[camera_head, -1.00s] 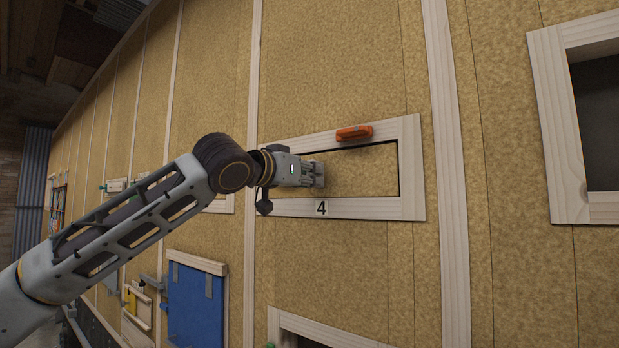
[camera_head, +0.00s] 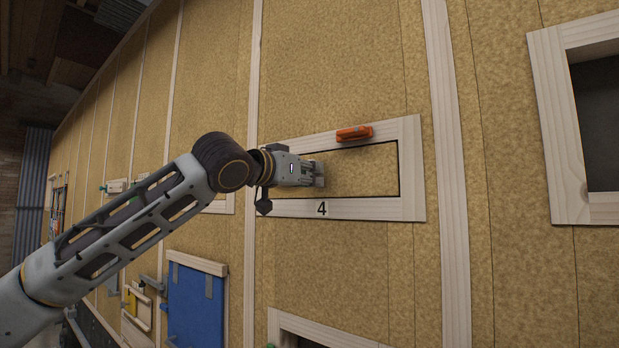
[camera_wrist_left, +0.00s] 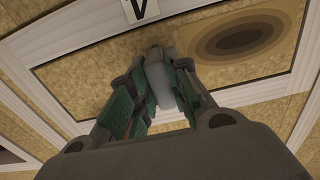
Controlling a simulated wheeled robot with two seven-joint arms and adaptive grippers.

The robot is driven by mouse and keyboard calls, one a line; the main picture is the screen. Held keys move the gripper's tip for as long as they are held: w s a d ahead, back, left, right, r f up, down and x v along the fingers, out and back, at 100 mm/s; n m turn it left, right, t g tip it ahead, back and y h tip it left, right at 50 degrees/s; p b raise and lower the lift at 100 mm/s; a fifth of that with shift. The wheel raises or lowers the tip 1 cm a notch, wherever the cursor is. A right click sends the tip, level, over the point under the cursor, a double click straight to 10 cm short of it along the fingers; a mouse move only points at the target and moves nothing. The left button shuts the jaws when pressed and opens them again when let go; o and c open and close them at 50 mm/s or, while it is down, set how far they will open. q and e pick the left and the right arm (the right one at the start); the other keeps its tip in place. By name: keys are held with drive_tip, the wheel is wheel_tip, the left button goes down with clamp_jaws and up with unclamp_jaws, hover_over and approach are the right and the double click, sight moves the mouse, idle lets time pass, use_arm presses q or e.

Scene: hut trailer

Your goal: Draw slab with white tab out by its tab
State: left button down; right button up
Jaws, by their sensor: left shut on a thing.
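The slab (camera_head: 362,172) is a tan speckled panel sitting inside a pale wooden frame (camera_head: 411,165) marked 4 on the wall. A thin dark gap runs along its top and right edges. My left gripper (camera_head: 319,174) is at the left part of the slab and hides the tab in the head view. In the left wrist view the pale tab (camera_wrist_left: 159,78) stands between the green-padded fingers of my left gripper (camera_wrist_left: 157,90), which are shut on it. A dark oval ring pattern (camera_wrist_left: 238,38) shows on the slab there. My right gripper is not in view.
An orange block (camera_head: 354,133) sits on the frame's top rail. A blue panel (camera_head: 195,305) hangs lower left, and another framed opening (camera_head: 600,120) is at the right. Open wall surface lies above and below the slab's frame.

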use_arm(q)
drive_tip(key=shift+b+v, duration=0.85)
drive_tip(key=shift+v, duration=1.45)
drive_tip(key=shift+b+v, duration=0.45)
drive_tip(key=shift+v, duration=1.05)
drive_tip(key=shift+b+v, duration=0.8)
drive_tip(key=shift+v, duration=2.15)
